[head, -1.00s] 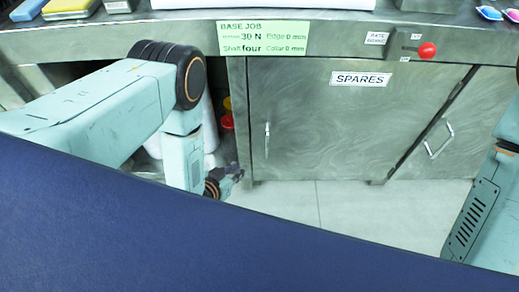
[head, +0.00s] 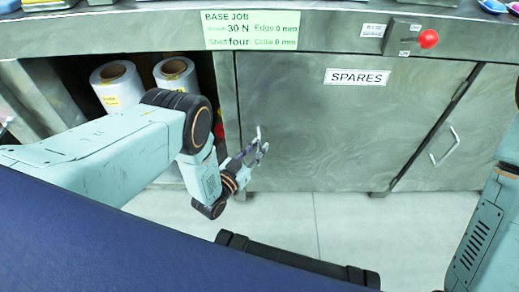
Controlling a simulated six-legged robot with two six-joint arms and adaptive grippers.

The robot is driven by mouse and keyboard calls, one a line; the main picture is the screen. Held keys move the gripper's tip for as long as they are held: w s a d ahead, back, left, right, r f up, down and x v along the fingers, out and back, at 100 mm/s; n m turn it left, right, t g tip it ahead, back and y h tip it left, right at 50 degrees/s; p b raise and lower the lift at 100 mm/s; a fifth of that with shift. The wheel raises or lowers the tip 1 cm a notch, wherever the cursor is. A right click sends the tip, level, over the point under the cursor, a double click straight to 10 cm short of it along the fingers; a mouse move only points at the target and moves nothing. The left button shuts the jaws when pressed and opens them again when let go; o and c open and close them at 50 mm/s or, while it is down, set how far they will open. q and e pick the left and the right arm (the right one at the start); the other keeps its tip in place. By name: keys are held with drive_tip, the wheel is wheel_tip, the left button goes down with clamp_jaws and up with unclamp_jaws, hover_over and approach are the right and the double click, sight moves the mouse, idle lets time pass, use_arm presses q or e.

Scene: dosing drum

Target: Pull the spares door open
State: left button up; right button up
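The spares door (head: 330,135) is a grey metal door with a white SPARES label (head: 357,77). It looks shut, flush with the cabinet front. Its upright handle (head: 258,133) is near the door's left edge; the lower part is hidden by my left gripper. My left gripper (head: 258,152) is at the handle's lower part, with its fingers apart. I cannot tell whether they touch the handle or are around it. My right gripper is out of view; only part of my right arm shows at the right edge.
Left of the door is an open bay with white rolls (head: 117,85). A second door with a slanted handle (head: 444,147) is at the right. A red-knobbed lever (head: 428,39) and a green job card (head: 252,30) are on the counter's front edge. The floor (head: 345,220) before the door looks clear.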

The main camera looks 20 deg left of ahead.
use_arm(q)
drive_tip(key=shift+w+d, duration=0.15)
drive_tip(key=shift+w, duration=0.25)
drive_tip(key=shift+c, duration=0.3)
clamp_jaws()
idle(0.3)
